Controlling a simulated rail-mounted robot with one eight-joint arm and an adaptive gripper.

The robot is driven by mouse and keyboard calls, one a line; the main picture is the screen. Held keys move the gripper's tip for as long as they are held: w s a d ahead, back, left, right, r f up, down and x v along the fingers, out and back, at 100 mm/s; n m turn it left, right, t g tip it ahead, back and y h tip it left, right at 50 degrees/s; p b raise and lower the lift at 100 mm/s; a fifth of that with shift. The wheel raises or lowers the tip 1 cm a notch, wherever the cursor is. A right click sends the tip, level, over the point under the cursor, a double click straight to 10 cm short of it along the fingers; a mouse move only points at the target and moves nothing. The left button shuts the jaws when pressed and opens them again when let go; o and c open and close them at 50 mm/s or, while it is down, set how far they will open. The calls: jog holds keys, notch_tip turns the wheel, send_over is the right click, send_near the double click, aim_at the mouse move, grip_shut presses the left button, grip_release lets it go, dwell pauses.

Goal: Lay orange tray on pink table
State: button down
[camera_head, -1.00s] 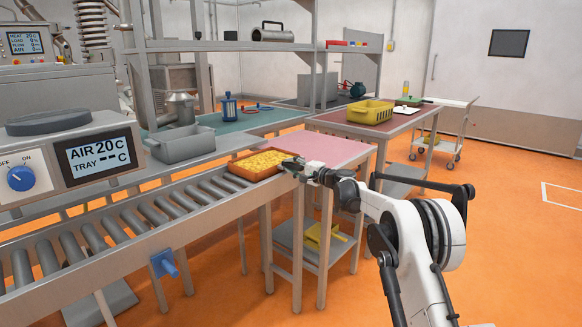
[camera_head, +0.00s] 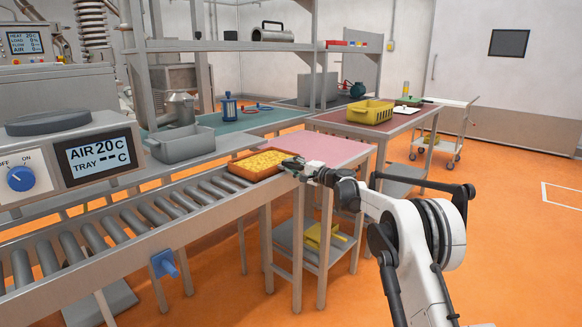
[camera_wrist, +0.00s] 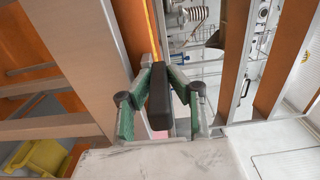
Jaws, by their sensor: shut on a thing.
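The orange tray (camera_head: 258,165), filled with yellow pieces, sits at the end of the roller conveyor, beside the pink table (camera_head: 326,149). My gripper (camera_head: 292,163) is at the tray's right rim and shut on it. In the wrist view my gripper's green-and-black fingers (camera_wrist: 160,98) are close together, with a strip of the orange tray (camera_wrist: 154,30) just beyond them. The tray looks level in the head view. Whether its underside touches the rollers cannot be told. The pink table top looks bare.
The roller conveyor (camera_head: 130,222) runs to the lower left. A grey bin (camera_head: 182,146) stands behind it. A grey shelf frame rises behind the pink table. A yellow crate (camera_head: 369,111) stands on the red-topped table further back.

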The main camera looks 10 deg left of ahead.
aim_at(302, 166)
jog(key=shift+r+p, duration=0.8)
jog(key=shift+r, duration=1.2)
jog(key=shift+d, duration=0.2)
jog(key=shift+b+v, duration=0.35)
jog(key=shift+v, duration=2)
jog(key=shift+s+d, duration=0.1)
jog(key=b+v, duration=0.1)
jog(key=v, duration=1.5)
jog(key=shift+s+d, duration=0.25)
jog(key=shift+d, duration=0.05)
jog(key=shift+r, duration=0.15)
